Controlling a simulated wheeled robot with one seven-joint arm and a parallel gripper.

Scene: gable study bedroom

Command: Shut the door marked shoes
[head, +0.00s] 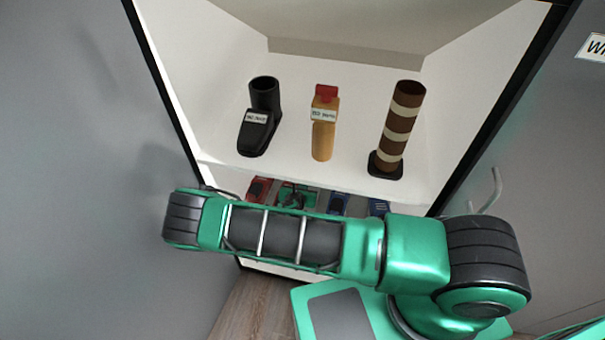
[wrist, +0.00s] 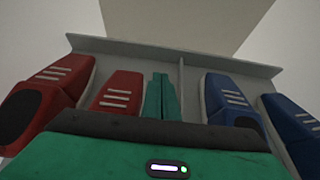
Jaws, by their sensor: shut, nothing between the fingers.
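No label reading shoes shows in either view. An open cabinet (head: 215,163) stands in front of me, with red shoes (head: 258,190) and blue shoes (head: 338,204) in its lower part. A plain grey panel (head: 80,150) fills the left of the head view; I cannot tell whether it is the open door. My gripper (wrist: 160,97) is shut and empty in the wrist view, pointing in between the red shoes (wrist: 118,92) and the blue shoes (wrist: 234,100). In the head view my arm partly hides it and the lower compartment.
The shelf above holds a black boot (head: 262,115), an orange bottle with a red top (head: 324,125) and a brown-and-cream striped cylinder (head: 398,125). A grey panel (head: 560,150) at right has a handle (head: 490,190) and a cut-off label (head: 594,47). Wooden floor (head: 245,305) shows below.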

